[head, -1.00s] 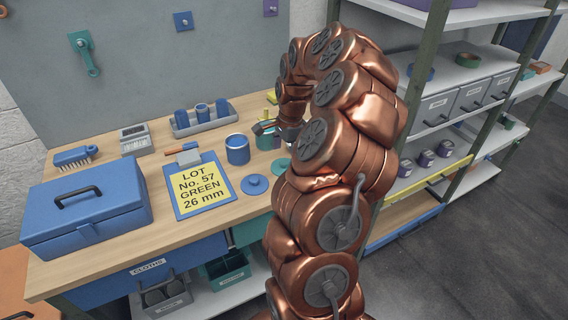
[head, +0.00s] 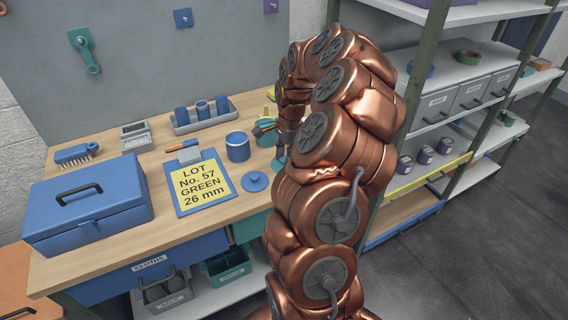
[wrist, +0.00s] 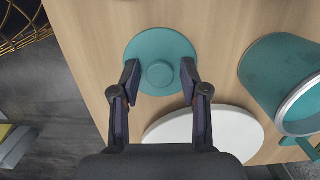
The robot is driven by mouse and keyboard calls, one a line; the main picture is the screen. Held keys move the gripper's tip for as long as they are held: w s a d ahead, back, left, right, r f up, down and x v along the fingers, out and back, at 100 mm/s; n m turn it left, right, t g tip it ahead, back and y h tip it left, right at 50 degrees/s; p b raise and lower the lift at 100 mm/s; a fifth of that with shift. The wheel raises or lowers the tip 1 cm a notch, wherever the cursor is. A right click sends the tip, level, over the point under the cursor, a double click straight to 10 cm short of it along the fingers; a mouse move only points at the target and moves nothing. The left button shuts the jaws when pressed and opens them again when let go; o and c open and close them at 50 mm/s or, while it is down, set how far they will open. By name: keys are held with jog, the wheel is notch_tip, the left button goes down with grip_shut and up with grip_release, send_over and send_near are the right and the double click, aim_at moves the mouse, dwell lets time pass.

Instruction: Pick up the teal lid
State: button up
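The teal lid (wrist: 160,45), a flat round disc with a round knob (wrist: 158,74), lies on the wooden bench in the wrist view. My gripper (wrist: 159,76) is open, with one finger on each side of the knob and a gap between each fingertip and the knob. The fingertips overlap the lid in this view; their height above it is hard to tell. In the head view the lid and fingers are largely hidden by my arm.
In the head view a blue lid (head: 255,181), blue canister (head: 238,147), clipboard (head: 201,184) and blue toolbox (head: 88,209) occupy the bench.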

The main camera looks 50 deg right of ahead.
jog(key=shift+f, duration=0.1)
jog(key=c, duration=0.5)
